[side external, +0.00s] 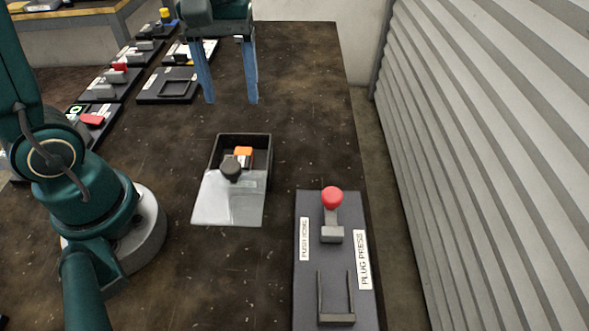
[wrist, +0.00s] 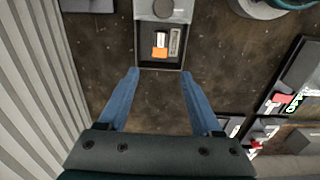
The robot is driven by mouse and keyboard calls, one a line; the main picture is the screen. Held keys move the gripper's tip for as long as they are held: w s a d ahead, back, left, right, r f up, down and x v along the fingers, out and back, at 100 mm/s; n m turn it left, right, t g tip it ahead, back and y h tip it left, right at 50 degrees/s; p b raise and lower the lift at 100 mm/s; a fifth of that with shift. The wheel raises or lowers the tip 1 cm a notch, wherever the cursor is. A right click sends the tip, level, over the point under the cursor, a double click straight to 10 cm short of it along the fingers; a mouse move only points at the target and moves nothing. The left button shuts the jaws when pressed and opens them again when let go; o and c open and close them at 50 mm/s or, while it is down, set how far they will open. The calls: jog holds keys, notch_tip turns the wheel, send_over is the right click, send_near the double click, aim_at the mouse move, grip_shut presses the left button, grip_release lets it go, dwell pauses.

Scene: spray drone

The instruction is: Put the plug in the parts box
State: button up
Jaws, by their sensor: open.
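The parts box (side external: 268,172) is a dark open-topped box in mid-table, and it also shows in the wrist view (wrist: 140,45). A pale grey panel, like a slid-back lid (side external: 228,205), covers its near part and bears a dark round knob (side external: 231,169). In the uncovered part lie an orange and white piece (wrist: 160,52) and a grey strip-like piece (wrist: 175,42). I cannot tell for certain which piece is the plug. My gripper (side external: 230,100) is open and empty, fingers pointing down, beyond the box and apart from it. Its fingers also show in the wrist view (wrist: 160,77).
A plug press board (side external: 310,280) with a red-knobbed lever (side external: 332,198) lies at the near right. Several dark boards with fixtures (side external: 170,85) line the far left. A ribbed grey wall (side external: 490,120) stands at right. Bare table surrounds the box.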

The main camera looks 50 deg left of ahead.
jog(key=s+d+m+t, duration=0.2)
jog(key=s+m+t, duration=0.3)
jog(key=s+m, duration=0.2)
jog(key=shift+s+r+m, duration=0.25)
jog(key=shift+r+m, duration=0.2)
jog(key=shift+m, duration=0.45)
